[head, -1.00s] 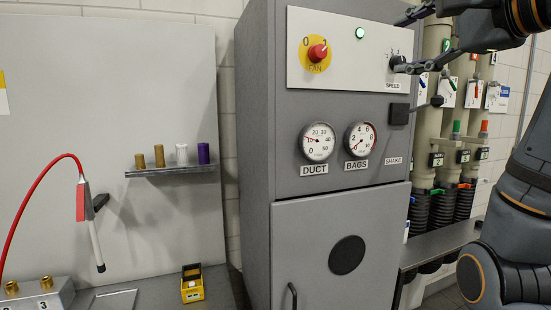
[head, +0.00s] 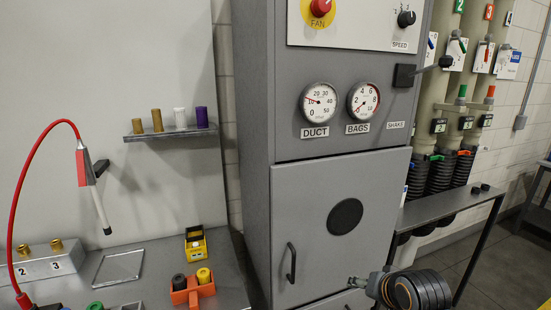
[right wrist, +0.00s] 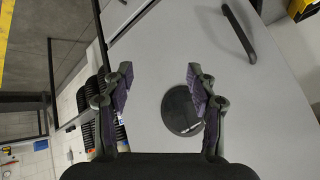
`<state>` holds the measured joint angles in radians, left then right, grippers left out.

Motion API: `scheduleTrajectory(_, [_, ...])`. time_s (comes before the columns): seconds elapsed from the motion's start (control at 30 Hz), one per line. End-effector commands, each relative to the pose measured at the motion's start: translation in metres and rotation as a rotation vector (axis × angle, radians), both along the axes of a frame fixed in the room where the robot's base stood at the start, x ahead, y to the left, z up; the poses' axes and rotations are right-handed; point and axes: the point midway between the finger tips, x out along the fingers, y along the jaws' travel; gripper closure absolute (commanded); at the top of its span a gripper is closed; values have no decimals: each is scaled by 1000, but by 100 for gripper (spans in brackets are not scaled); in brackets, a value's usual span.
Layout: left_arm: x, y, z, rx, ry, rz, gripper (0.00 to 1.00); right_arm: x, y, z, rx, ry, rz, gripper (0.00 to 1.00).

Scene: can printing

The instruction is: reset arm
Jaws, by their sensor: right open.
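My right gripper (head: 358,283) shows low in the head view, in front of the lower part of the grey cabinet (head: 257,200). In the right wrist view my right gripper (right wrist: 161,88) has its two fingers spread apart, with nothing between them. Beyond the fingers are the cabinet door with its round black disc (right wrist: 182,110) and its dark bar handle (right wrist: 240,35). In the head view the handle (head: 291,263) is to the left of the gripper. My left gripper is not in view.
A shelf (head: 170,135) carries several small cylinders. A grey ledge (head: 440,207) and hoses stand right of the cabinet.

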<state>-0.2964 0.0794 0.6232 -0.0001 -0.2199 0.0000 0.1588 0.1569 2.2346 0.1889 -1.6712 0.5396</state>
Motion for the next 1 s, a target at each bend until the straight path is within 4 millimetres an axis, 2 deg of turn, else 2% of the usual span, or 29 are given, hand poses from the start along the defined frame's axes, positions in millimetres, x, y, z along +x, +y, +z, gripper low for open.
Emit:
scheduleTrajectory(0.03, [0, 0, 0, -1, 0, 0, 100, -27, -1, -34, -53, 58, 42, 42])
scheduleTrajectory(0.1, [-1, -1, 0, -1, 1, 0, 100, -59, -3, -66, -122, 117, 102, 42])
scheduleTrajectory(0.2, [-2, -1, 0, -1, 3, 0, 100, -99, -7, -99, -198, 188, 176, 42])
scheduleTrajectory(0.4, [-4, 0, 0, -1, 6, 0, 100, -168, -12, -140, -308, 307, 308, 42])
scheduleTrajectory(0.57, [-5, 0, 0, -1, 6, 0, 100, -218, -16, -159, -375, 391, 407, 42])
scheduleTrajectory(0.7, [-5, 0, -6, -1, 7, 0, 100, -204, -21, -214, -371, 407, 404, 42])
scheduleTrajectory(0.87, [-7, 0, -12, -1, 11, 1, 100, -201, -27, -282, -362, 434, 400, 42])
scheduleTrajectory(0.97, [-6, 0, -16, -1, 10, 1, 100, -204, -32, -333, -356, 452, 398, 42])
scheduleTrajectory(1.0, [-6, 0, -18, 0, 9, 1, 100, -208, -34, -356, -354, 462, 397, 42])
